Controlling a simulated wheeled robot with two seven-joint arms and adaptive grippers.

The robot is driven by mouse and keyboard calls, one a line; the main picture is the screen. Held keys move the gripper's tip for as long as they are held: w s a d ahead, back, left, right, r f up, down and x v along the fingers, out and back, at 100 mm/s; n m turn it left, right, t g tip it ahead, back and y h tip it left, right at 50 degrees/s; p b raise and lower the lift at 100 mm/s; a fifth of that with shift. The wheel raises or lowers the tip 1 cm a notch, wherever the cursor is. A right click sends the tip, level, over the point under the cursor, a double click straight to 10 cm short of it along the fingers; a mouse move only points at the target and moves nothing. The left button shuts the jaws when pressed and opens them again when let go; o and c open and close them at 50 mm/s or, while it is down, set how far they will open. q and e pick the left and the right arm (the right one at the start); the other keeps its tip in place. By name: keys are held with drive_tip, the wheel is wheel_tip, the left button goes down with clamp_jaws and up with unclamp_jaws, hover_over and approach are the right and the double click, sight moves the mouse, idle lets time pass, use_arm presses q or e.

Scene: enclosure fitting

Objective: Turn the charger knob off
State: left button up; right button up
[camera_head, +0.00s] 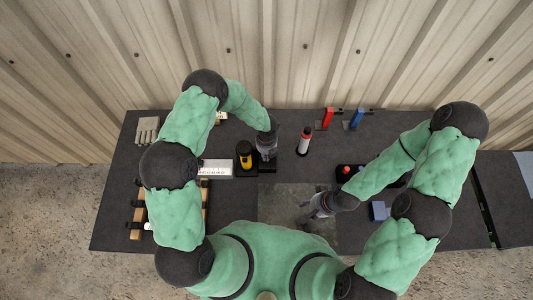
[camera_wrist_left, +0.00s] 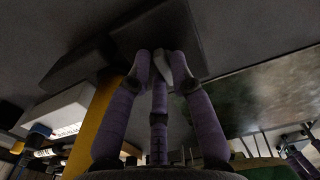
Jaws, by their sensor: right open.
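My left gripper (camera_head: 267,153) points down over a small dark block (camera_head: 268,168) on the table, beside a yellow and black item (camera_head: 245,155). In the left wrist view its fingers (camera_wrist_left: 161,68) come close together at the tips, near a dark grey block (camera_wrist_left: 165,35). A pale piece shows between the tips; I cannot tell if it is held. I cannot make out a charger knob; the fingers may hide it. My right gripper (camera_head: 312,210) is open above the grey-green mat (camera_head: 283,195), well away from the dark block.
A red and white bottle (camera_head: 305,140) stands to the right. Red (camera_head: 327,118) and blue (camera_head: 356,118) tools are at the back. A blue block (camera_head: 379,211) sits near my right arm. Grey gloves (camera_head: 147,130) lie at the back left.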

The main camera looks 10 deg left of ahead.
use_arm(q)
drive_tip(key=shift+o, duration=0.7)
drive_tip(key=shift+r, duration=0.5)
wheel_tip(320, 180, up, 11)
